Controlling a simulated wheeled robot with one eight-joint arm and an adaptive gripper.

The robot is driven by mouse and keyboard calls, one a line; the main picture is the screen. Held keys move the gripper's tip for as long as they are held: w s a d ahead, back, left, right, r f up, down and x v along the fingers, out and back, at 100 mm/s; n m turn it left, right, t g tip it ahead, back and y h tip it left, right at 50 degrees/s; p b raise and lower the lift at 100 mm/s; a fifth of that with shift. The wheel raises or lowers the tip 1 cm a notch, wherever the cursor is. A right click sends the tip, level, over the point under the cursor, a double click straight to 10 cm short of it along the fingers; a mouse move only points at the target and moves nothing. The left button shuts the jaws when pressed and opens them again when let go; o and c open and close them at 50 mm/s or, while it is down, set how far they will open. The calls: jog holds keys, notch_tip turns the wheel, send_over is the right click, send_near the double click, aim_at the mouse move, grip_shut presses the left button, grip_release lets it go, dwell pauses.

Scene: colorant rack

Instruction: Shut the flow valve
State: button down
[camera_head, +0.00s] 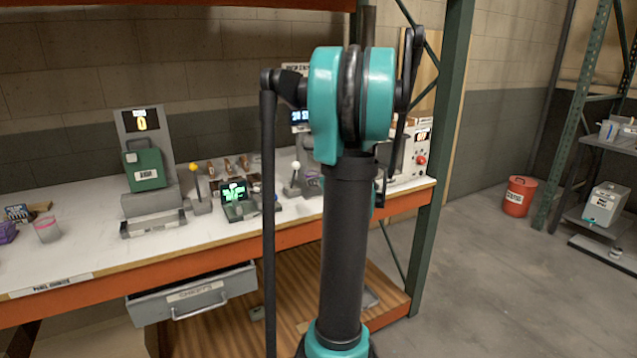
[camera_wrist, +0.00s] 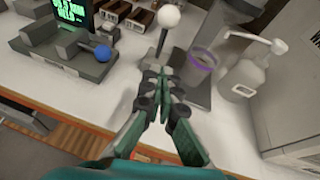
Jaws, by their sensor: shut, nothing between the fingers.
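A lever with a white ball knob (camera_wrist: 168,16) stands on the bench just beyond my fingertips; the head view also shows its knob (camera_head: 295,165). A blue ball knob (camera_wrist: 103,52) sits on a grey device with a green display (camera_wrist: 74,12), to the left of my gripper. A lever with a yellow knob (camera_head: 193,168) stands further left in the head view. No label shows which of these is the flow valve. My gripper (camera_wrist: 161,78) is shut and empty, pointing towards the white-knobbed lever's base. The head view does not show its fingers; my arm blocks part of the bench.
A cup with a purple band (camera_wrist: 201,62) and a white pump bottle (camera_wrist: 243,78) stand right of my gripper. A grey scale (camera_head: 150,205) holds a green container (camera_head: 144,169). A drawer (camera_head: 195,298) hangs open below the bench edge. A red bucket (camera_head: 518,197) stands on the floor.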

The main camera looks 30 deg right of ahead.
aim_at(294, 175)
jog(key=x, duration=0.3)
jog(key=shift+w+f, duration=0.1)
jog(key=shift+w, duration=0.15)
jog(key=shift+w+a+r, duration=0.15)
jog(key=shift+w+r, duration=0.1)
jog(key=shift+w, duration=0.35)
jog(key=shift+w+a+r, duration=0.2)
jog(key=shift+w+r, duration=0.1)
jog(key=shift+w, duration=0.3)
jog(key=shift+w+a+r, duration=0.15)
jog(key=shift+w+r, duration=0.1)
jog(key=shift+w, duration=0.35)
jog(key=shift+r, duration=0.1)
